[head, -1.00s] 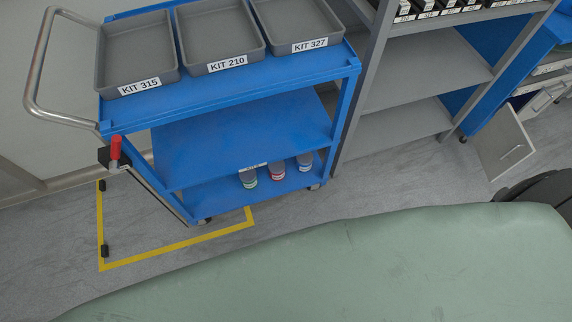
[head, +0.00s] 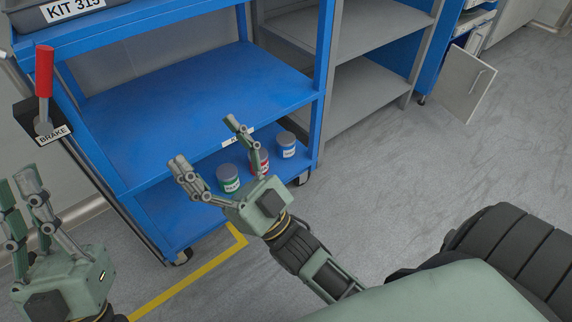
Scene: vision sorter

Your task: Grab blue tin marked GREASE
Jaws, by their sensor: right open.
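The blue-labelled tin (head: 287,147) stands upright with a grey lid on the cart's bottom shelf, the rightmost of three tins; its lettering is too small to read. My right gripper (head: 208,144) is open and empty, its fingers pointing up and left in front of the shelf. It appears left of the blue tin and apart from it. The red tin (head: 265,158) is partly hidden behind a finger of this gripper. My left gripper (head: 18,182) is at the lower left, away from the tins; whether its fingers are open or shut is unclear.
A green-labelled tin (head: 228,178) stands left of the red one. The blue cart's middle shelf (head: 190,98) is above the tins. A red brake lever (head: 44,75) is at the cart's left. Grey shelving (head: 375,80) stands to the right. Floor in front is open.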

